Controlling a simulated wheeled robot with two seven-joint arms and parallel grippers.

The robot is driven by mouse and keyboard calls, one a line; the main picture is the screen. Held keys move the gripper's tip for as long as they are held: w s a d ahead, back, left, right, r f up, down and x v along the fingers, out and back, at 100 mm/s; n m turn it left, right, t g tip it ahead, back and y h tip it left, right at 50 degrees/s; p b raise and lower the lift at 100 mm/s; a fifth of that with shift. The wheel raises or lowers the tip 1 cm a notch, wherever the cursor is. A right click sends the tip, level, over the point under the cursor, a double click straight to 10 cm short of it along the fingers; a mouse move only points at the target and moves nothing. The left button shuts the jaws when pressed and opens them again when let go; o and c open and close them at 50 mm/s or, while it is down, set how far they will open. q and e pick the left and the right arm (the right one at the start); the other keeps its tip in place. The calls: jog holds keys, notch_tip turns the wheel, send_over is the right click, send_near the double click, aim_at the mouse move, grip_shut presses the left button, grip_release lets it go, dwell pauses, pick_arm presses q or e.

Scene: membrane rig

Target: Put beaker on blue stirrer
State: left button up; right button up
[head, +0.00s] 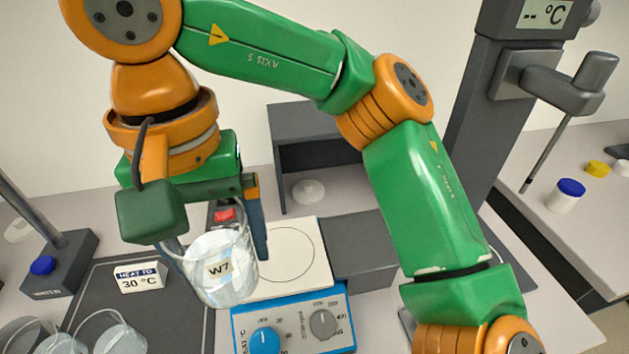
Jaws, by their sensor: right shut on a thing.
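A clear glass beaker (218,268) labelled W7 is held by my right gripper (214,248), whose fingers are shut on its upper part. The beaker is roughly upright, slightly tilted in the picture. The blue stirrer (291,322) has a blue front with a blue knob and a grey knob, and a white top plate (290,255) with a circle outline. The beaker overlaps the left edge of the stirrer in the picture; whether it touches cannot be told. The gripper and beaker hide the left part of the plate. My left gripper is not in view.
A "heat to 30 °C" card (140,280) stands on a dark mat (98,283) to the left. More glass beakers (120,338) are at the lower left. A grey stand (55,262) is left; a dark open box (308,165) stands behind. A tall column with probe (545,150) rises right.

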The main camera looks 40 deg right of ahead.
jog(key=shift+s+d, duration=0.1)
jog(key=shift+d, duration=0.25)
jog(key=w+d+f, duration=0.2)
jog(key=d+f, duration=0.1)
jog(key=w+d+f, duration=0.2)
jog(key=d+f, duration=0.1)
jog(key=w+d+f, duration=0.2)
jog(key=d+f, duration=0.1)
jog(key=d, duration=0.1)
jog(key=shift+w+d, duration=0.1)
jog(key=shift+w, duration=0.15)
notch_tip(320, 180, down, 3)
jog(key=shift+w+f+p, duration=0.1)
jog(key=shift+p, duration=0.2)
jog(key=shift+f, duration=0.3)
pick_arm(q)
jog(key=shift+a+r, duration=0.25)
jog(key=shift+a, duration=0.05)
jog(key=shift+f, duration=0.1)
pick_arm(e)
jog(key=shift+f, duration=0.1)
